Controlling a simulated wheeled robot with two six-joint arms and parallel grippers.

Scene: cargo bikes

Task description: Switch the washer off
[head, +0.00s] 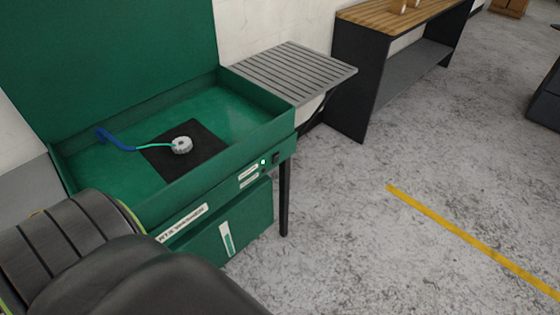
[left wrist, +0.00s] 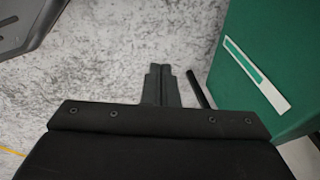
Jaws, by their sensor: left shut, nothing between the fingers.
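The green washer (head: 160,207) stands at the left of the head view with its lid (head: 110,60) raised. A small black switch (head: 275,159) sits at the right end of its front panel, beside a lit green lamp (head: 263,162). Which way the switch is tipped is too small to tell. My left arm covers the lower left of the head view, and its gripper is not visible there. In the left wrist view my left gripper (left wrist: 166,70) is shut and empty over the floor, apart from the washer's green front box (left wrist: 275,55) on the right. My right gripper is in neither view.
In the basin, a round metal part (head: 181,145) lies on a black mat (head: 165,162), near a blue-handled tool (head: 115,141). A grey slatted shelf (head: 290,62) adjoins the washer. A wooden-topped bench (head: 375,18) stands behind. The floor at right is clear, with a yellow line (head: 460,233).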

